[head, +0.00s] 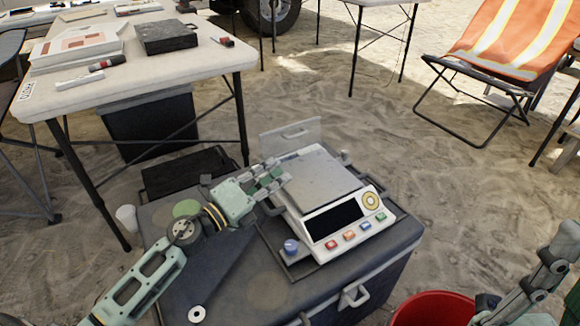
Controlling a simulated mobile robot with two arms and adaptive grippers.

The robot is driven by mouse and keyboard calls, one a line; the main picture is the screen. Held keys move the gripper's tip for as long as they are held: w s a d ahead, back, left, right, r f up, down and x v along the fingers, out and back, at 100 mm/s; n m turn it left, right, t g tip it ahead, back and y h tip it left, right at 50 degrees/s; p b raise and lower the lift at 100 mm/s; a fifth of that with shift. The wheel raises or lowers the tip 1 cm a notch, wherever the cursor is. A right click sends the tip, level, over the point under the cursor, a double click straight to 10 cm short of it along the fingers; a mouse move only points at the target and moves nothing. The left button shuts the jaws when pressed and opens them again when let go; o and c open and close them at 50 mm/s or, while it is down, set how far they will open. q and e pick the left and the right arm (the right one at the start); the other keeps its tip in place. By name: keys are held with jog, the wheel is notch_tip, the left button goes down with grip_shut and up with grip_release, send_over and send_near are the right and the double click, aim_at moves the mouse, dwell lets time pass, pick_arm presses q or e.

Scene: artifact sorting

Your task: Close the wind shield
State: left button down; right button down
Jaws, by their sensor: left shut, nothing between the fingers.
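A white and grey scale (347,221) with a black display and coloured buttons stands on a dark case. A pale, see-through wind shield panel (290,137) with a handle stands upright at the scale's back left edge. A second handle-like part shows low on the scale's left side, partly behind my gripper. My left gripper (274,177) is shut and empty, with its fingertips at the scale's left edge, just in front of the panel; I cannot tell if they touch it. My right gripper (500,309) is at the lower right near a red bucket, partly cut off, and its fingers are unclear.
The dark case (240,290) bears the scale and a small blue-topped knob (290,246). The red bucket (432,309) stands at the bottom right. A white table (190,68) with books and a black box is at the back left. An orange folding chair (515,35) is at the back right.

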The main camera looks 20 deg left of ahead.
aim_at(296, 146)
pick_arm(q)
jog(key=x, duration=0.9)
jog(key=shift+w, duration=0.2)
jog(key=shift+w+r+n+p, duration=0.15)
jog(key=shift+n+p, duration=0.15)
jog(key=shift+p, duration=0.2)
